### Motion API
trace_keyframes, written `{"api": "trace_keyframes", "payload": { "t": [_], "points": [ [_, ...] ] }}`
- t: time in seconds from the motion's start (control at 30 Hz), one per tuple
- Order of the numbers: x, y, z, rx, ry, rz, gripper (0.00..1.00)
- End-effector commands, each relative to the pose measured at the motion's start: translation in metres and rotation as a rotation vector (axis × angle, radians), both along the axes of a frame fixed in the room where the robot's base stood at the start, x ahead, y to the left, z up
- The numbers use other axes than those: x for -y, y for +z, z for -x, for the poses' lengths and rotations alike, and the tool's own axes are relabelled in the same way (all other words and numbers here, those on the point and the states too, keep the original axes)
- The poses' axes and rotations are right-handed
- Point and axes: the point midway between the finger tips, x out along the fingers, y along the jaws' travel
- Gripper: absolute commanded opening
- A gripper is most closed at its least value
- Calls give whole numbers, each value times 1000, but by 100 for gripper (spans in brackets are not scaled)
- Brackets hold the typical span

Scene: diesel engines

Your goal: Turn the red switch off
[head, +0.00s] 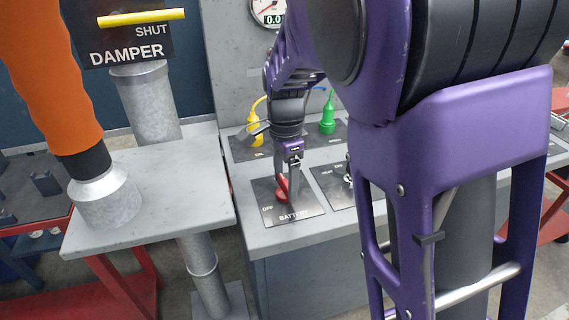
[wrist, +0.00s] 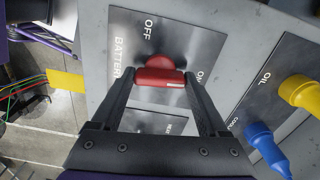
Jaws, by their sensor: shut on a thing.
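The red switch (head: 281,189) stands on a dark plate marked BATTERY (head: 303,208) on the grey console. OFF is lettered at the plate's left in the head view; my gripper and arm hide part of the plate there. My gripper (head: 288,178) reaches down onto the switch from above. In the wrist view the red switch (wrist: 159,76) has a round base and a bar-shaped handle lying between the two fingers of my gripper (wrist: 160,82). The fingers are shut on the handle. OFF reads at the upper left and ON, partly covered, at the right.
A yellow oil can (head: 254,126) and a green can (head: 328,118) stand behind the switch; a blue one (wrist: 264,142) shows in the wrist view. Another dark switch plate (head: 336,186) lies right of BATTERY. An orange hose (head: 50,75) and a grey side table (head: 165,190) are at left.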

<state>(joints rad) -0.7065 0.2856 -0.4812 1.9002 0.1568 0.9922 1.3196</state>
Motion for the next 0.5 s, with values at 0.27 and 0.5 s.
{"api": "trace_keyframes", "payload": {
  "t": [0.27, 0.5],
  "points": [
    [1, 3, 0, -1, 236, 0, 22],
    [1, 2, 0, 0, 465, 0, 22]
  ]
}}
